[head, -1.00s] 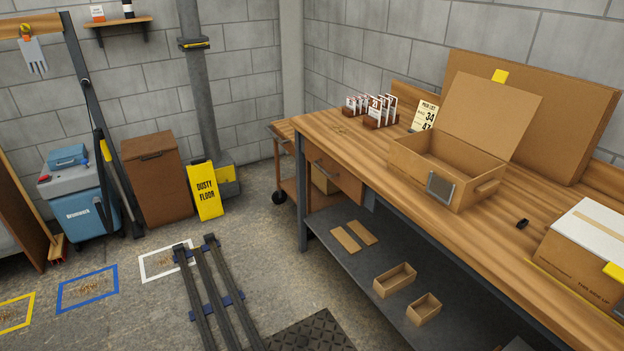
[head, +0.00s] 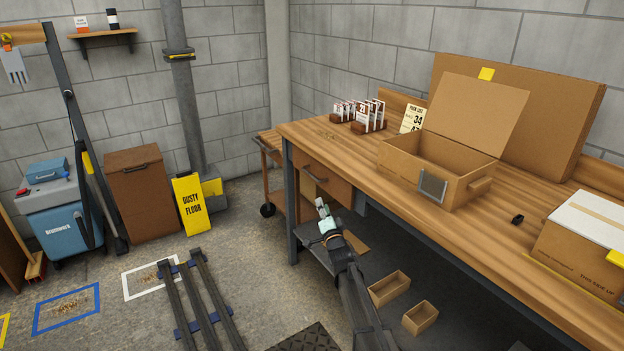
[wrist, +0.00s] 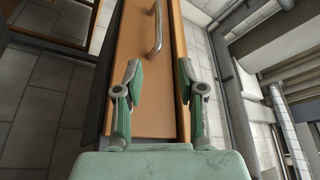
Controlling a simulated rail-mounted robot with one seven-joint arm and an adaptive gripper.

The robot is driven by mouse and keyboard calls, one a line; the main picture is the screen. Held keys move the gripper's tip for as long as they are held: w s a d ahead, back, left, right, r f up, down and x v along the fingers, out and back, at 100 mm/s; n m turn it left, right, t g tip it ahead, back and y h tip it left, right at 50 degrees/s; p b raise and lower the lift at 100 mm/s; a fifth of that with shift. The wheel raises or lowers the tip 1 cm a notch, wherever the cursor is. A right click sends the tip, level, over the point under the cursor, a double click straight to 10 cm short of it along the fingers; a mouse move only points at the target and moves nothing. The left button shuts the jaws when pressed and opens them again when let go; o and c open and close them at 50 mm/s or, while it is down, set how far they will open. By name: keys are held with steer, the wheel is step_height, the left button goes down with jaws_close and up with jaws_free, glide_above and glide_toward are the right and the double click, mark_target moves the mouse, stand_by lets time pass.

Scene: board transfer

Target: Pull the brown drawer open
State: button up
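The brown drawer (head: 334,187) is set under the left end of the wooden workbench and looks shut. Its metal bar handle (head: 313,174) is on the front. My gripper (head: 322,207) is just below the drawer front in the head view, apart from the handle. In the wrist view, the two green and grey fingers of my gripper (wrist: 161,75) are spread with nothing between them. The drawer front (wrist: 140,100) fills the space beyond them, and the handle (wrist: 157,30) lies ahead of the fingertips, roughly in line with the gap.
The workbench (head: 300,130) holds an open cardboard box (head: 425,165) and card racks (head: 368,118). A wooden cart (head: 268,180) stands left of the drawer, close to the bench leg (head: 290,205). A lower shelf (head: 310,240) lies under my arm.

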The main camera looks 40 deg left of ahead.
mark_target(312, 175)
steer(key=x, duration=1.7)
steer(key=shift+w+f, duration=0.1)
jaws_close()
